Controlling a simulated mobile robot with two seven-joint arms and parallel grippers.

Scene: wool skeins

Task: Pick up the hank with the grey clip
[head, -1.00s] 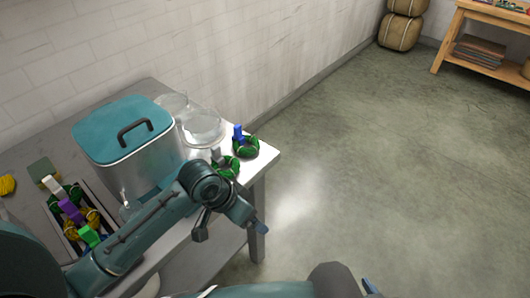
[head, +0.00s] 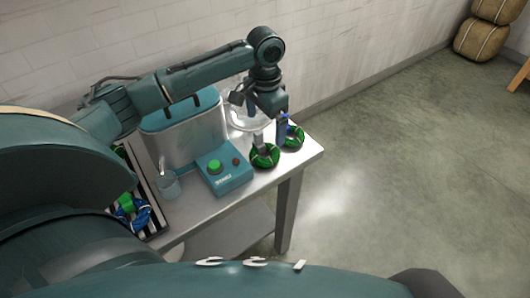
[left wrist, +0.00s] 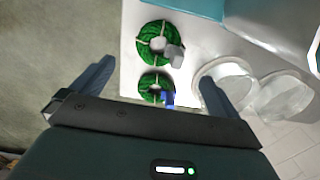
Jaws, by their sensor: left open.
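The hank with the grey clip is a green ring of wool (head: 265,158) near the front right of the table, with its grey clip (head: 259,142) standing up. A second green hank (head: 294,138) with a blue clip lies just behind it to the right. My left gripper (head: 266,108) is open above and behind the hanks, pointing down. In the left wrist view the grey-clip hank (left wrist: 155,36) lies beyond the fingertips, and the blue-clip hank (left wrist: 153,84) lies between the open fingers (left wrist: 157,72). Neither hank is held. My right gripper is out of view.
A metal bin (head: 188,135) and a teal box with a green button (head: 226,172) stand left of the hanks. Clear glass bowls (left wrist: 228,88) are beside them. A glass cup (head: 168,186) and a striped tray (head: 157,222) are further left. The table edge is close.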

